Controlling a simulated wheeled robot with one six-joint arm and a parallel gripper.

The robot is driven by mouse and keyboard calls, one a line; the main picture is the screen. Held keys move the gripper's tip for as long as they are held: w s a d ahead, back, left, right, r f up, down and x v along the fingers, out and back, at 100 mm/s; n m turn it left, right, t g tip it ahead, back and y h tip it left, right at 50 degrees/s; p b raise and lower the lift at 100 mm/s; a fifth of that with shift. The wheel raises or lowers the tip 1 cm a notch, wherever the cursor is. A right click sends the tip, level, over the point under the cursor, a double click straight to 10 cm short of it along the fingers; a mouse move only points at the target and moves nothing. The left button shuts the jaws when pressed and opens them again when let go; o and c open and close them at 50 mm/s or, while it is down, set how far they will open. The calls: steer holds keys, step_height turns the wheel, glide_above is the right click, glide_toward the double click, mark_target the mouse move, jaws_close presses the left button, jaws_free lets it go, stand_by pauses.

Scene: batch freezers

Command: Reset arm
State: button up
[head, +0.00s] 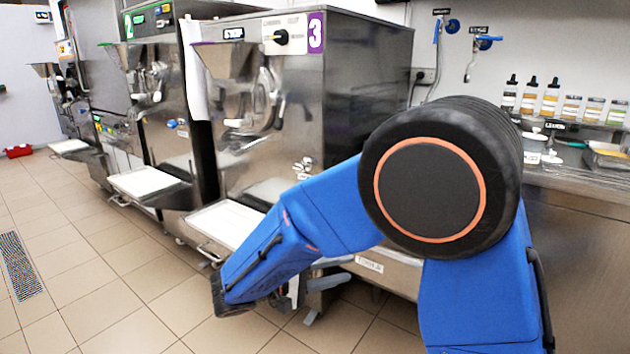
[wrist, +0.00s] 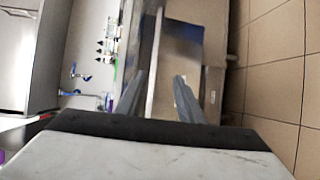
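My blue arm (head: 335,212) reaches forward and left in the head view and bends down in front of the batch freezer marked 3 (head: 360,75). My gripper (wrist: 158,80) shows in the wrist view with its two grey fingers spread apart and nothing between them. In the head view it is mostly hidden behind my arm, and only grey bits show low by the floor.
Freezer 2 (head: 170,100) stands left of freezer 3, with white trays (head: 145,182) in front. A steel counter (head: 575,180) with bottles (head: 550,95) is at the right. Tiled floor (head: 110,270) lies open at the left, with a drain grate (head: 20,265).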

steer(key=s+d+m+g+y, duration=0.1)
steer(key=s+d+g+y, duration=0.25)
steer(key=d, duration=0.55)
steer(key=s+d+m+g+y, duration=0.1)
steer(key=s+d+g+y, duration=0.15)
steer(key=s+d, duration=0.45)
steer(key=s+d+m+t+y, duration=0.1)
steer(key=s+d+t+y, duration=0.1)
steer(key=s, duration=0.4)
steer(key=s+d+m+t+y, duration=0.1)
steer(key=s+d+m+y, duration=0.1)
steer(key=s+d+y, duration=0.3)
steer(key=shift+s+r+m+t+y, duration=0.3)
steer(key=shift+s+r+t+y, duration=0.25)
steer(key=shift+y, duration=0.45)
